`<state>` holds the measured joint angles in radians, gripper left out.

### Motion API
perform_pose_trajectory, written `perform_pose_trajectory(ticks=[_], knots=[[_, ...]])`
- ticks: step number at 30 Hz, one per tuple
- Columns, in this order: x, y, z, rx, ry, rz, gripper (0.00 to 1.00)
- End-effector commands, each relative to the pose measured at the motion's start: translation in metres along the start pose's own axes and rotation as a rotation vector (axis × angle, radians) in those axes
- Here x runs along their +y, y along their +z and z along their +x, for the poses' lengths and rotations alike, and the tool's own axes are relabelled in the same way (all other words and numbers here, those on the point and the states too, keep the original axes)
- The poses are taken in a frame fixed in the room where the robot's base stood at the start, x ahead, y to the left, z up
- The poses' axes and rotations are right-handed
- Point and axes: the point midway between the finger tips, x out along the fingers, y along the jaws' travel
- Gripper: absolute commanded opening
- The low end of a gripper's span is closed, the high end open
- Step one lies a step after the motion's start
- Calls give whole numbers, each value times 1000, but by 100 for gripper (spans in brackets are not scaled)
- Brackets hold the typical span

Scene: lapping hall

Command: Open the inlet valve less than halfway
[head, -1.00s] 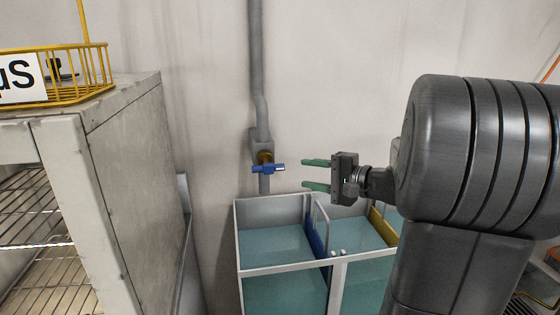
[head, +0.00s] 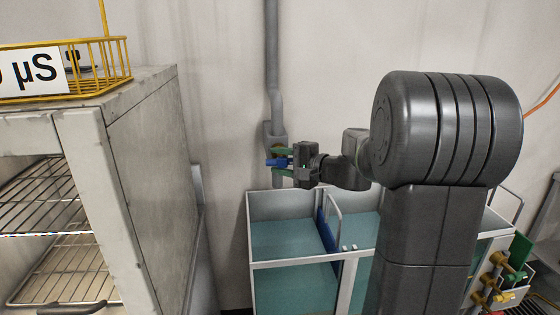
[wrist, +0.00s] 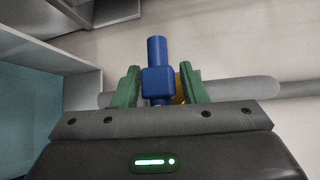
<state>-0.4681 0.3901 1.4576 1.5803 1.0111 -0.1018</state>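The inlet valve is on the grey pipe on the back wall, above the left tank. Its blue handle (head: 273,162) points out to the left in the head view, and the wrist view shows the blue handle (wrist: 157,75) between the fingers. My gripper (head: 281,161) is at the valve, with its green fingers above and below the handle. In the wrist view my gripper (wrist: 158,88) is open, and small gaps show on both sides of the handle. Part of the brass valve body (wrist: 180,90) shows behind; the rest is hidden by the fingers.
A grey cabinet (head: 150,190) with wire racks stands at left, a yellow basket (head: 122,73) on top. Brass valves (head: 497,262) are at far right. The grey pipe (head: 272,60) runs up the wall.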

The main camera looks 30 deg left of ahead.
Motion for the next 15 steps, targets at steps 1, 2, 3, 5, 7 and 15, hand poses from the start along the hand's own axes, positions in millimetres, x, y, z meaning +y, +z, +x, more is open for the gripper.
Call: perform_pose_trajectory(ticks=[1, 2, 3, 5, 7, 15], knots=[[0, 0, 2, 0, 0, 0, 39], [0, 0, 2, 0, 0, 0, 39], [0, 0, 2, 0, 0, 0, 39], [0, 0, 2, 1, 0, 0, 39], [0, 0, 2, 0, 0, 0, 39], [0, 0, 2, 0, 0, 0, 0]])
